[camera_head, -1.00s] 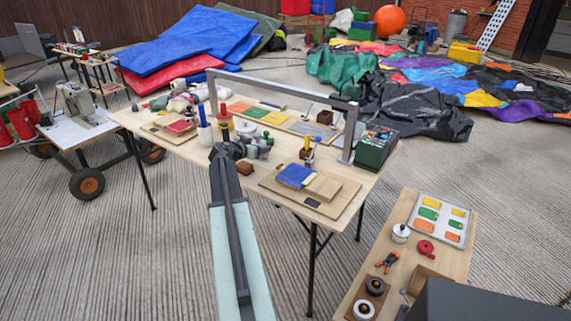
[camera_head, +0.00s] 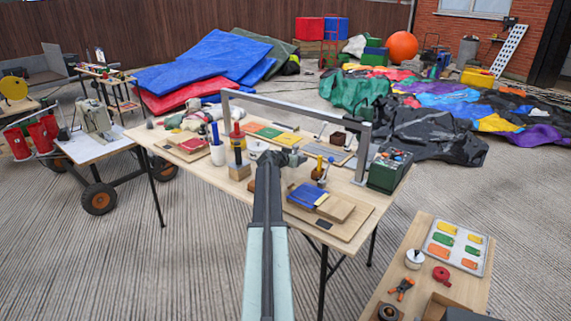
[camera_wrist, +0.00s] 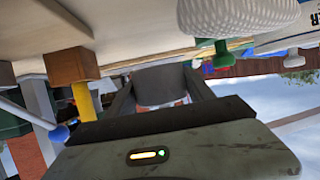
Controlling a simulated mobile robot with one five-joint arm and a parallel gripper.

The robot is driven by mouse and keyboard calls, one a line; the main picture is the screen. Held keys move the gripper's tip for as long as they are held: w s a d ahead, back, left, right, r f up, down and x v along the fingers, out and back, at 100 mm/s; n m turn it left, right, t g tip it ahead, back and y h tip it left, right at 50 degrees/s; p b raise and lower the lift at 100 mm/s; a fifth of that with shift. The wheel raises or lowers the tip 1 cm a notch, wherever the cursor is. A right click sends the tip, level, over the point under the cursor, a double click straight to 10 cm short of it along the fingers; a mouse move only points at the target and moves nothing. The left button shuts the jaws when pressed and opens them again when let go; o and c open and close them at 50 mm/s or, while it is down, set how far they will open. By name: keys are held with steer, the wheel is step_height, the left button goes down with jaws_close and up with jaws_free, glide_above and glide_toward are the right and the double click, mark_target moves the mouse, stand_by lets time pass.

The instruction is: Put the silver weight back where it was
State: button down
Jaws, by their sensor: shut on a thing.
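My gripper (camera_head: 284,157) is over the middle of the wooden worktable (camera_head: 215,178), in front of the grey metal frame. In the wrist view my gripper (camera_wrist: 160,95) is shut on a dull grey, rounded piece (camera_wrist: 160,85), which looks like the silver weight. My fingers cover its sides, and its lower part is hidden behind my gripper body. In the head view the weight is too small and too close to my gripper's grey parts to tell apart. I cannot tell whether it touches the table.
The grey frame (camera_head: 300,108) spans behind. A green crate (camera_head: 389,172) stands at the right end.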

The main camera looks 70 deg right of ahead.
mark_target(297, 171)
steer(key=shift+s+d, duration=0.2)
steer(key=shift+d, duration=0.3)
step_height(297, 171, down, 4)
steer(key=b, duration=0.3)
steer(key=shift+r+b, duration=0.15)
steer(key=shift+b, duration=0.2)
steer(key=shift+r, duration=0.1)
steer(key=shift+a+f+b, duration=0.1)
steer(key=shift+f+b, duration=0.25)
steer(key=shift+f, duration=0.05)
steer(key=shift+f, duration=0.15)
steer(key=shift+s, duration=0.1)
steer(key=shift+c, duration=1.9)
jaws_free()
steer(key=shift+a, duration=0.1)
